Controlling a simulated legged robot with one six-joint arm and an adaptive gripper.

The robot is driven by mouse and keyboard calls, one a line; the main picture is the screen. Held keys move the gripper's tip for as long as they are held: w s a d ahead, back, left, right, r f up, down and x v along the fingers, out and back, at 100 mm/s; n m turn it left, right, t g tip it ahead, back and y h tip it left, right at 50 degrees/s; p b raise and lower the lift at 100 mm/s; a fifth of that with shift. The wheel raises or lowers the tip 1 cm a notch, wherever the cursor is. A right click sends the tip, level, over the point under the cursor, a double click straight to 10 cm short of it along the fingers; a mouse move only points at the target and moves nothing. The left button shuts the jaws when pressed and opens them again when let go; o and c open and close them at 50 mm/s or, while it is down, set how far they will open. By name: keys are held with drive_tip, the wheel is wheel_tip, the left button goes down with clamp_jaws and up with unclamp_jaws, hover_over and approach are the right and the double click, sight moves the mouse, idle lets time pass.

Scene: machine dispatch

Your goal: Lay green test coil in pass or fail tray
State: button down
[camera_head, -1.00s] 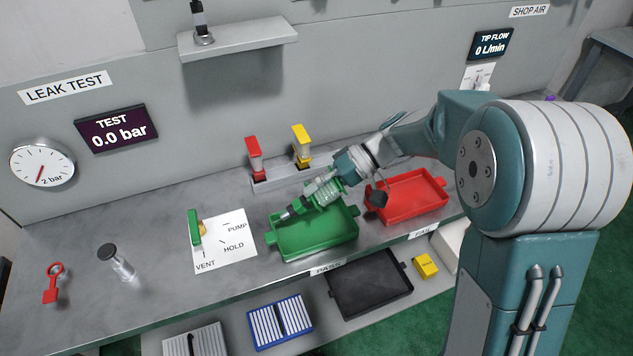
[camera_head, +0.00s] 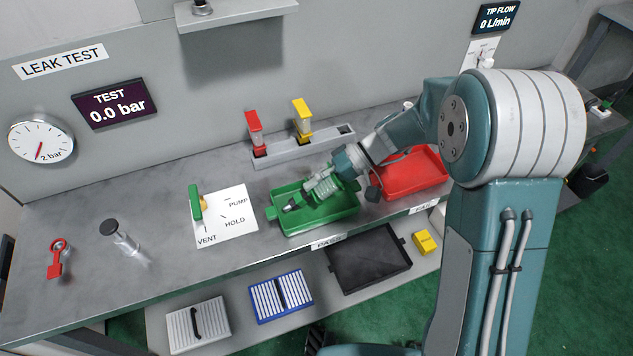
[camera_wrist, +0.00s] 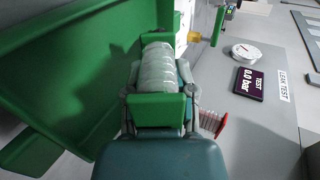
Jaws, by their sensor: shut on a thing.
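The green test coil (camera_wrist: 158,68) shows in the wrist view as a pale ribbed coil between green end blocks. My gripper (camera_head: 318,188) is shut on it, above or just inside the green tray (camera_head: 320,223) labelled PASS in the head view. The arm hides much of the coil there, and I cannot tell whether it touches the tray floor. The green tray also fills the left of the wrist view (camera_wrist: 50,70). The red tray (camera_head: 415,176), labelled FAIL, stands to the right of the green one and looks empty.
A rack (camera_head: 290,148) with a red and a yellow piece stands behind the trays. A valve card (camera_head: 225,217) with a green lever lies left of the green tray. A clear cylinder (camera_head: 120,236) and a red tag (camera_head: 57,260) are further left. A black tray (camera_head: 368,265) sits below.

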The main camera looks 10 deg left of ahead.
drive_tip(key=shift+c, duration=1.8)
unclamp_jaws()
drive_tip(key=shift+v, duration=4.05)
drive_tip(key=s+d+r+m+t+h, duration=0.3)
drive_tip(key=s+d+r+t+h, duration=0.2)
drive_tip(key=s+d, duration=0.3)
drive_tip(key=s+d+r+m+t+h, duration=0.3)
drive_tip(key=s+d+r+t+h, duration=0.2)
drive_tip(key=s+d+t, duration=0.2)
drive_tip(key=s+d, duration=0.2)
drive_tip(key=s, duration=0.1)
drive_tip(key=shift+s+d+r, duration=0.25)
drive_tip(key=shift+s+r, duration=0.05)
drive_tip(key=shift+r, duration=0.05)
